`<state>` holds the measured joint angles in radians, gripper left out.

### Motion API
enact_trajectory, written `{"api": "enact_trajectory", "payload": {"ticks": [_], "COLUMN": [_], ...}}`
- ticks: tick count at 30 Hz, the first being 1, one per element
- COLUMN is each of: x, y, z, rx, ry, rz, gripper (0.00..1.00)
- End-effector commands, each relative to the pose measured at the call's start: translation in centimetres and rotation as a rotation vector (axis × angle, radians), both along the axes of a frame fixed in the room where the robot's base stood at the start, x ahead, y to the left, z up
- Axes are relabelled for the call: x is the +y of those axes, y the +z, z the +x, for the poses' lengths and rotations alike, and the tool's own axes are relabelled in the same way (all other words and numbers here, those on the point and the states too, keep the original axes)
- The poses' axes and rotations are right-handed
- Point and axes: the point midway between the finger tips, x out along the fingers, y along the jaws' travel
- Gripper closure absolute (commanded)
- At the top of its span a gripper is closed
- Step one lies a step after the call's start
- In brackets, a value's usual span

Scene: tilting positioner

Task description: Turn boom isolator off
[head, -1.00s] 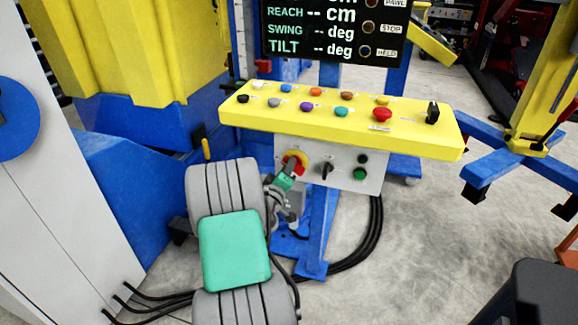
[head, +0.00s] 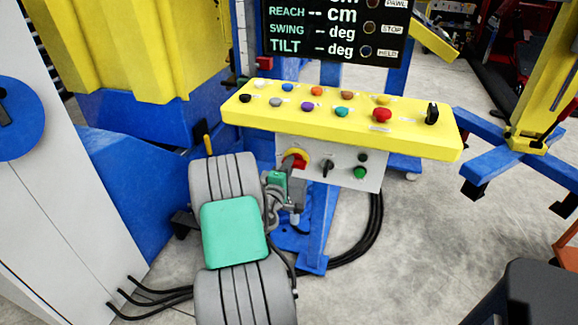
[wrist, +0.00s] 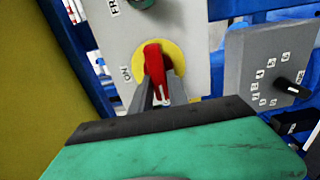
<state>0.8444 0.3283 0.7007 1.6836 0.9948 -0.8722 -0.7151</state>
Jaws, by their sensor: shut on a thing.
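The boom isolator is a red handle (wrist: 155,62) on a yellow disc (wrist: 178,56), set in a grey panel. In the wrist view an "ON" mark stands left of the disc, and the handle runs nearly up and down the picture. My gripper (wrist: 160,90) is shut on the red handle, with one grey finger on each side. In the head view the red handle (head: 300,163) shows at the left of the grey panel (head: 340,172), partly hidden by my gripper (head: 289,164).
Above the panel is a yellow console (head: 340,117) with several coloured buttons. A black switch (head: 327,167) and a green button (head: 360,173) sit right of the isolator. A grey box with a knob (wrist: 290,86) stands at the right in the wrist view.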

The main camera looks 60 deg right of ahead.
Motion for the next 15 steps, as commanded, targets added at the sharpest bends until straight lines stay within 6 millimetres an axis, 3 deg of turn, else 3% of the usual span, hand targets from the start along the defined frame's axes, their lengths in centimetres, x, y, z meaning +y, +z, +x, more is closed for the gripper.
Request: {"api": "enact_trajectory", "payload": {"ticks": [10, 11, 15], "x": [0.03, 0.03, 0.03], "y": [-0.08, -0.08, -0.07], "z": [-0.03, -0.03, -0.03], "rx": [0.006, 0.006, 0.005], "ry": [0.0, 0.0, 0.0], "rz": [0.0, 0.0, 0.0], "gripper": [1.0, 0.78, 0.67]}}
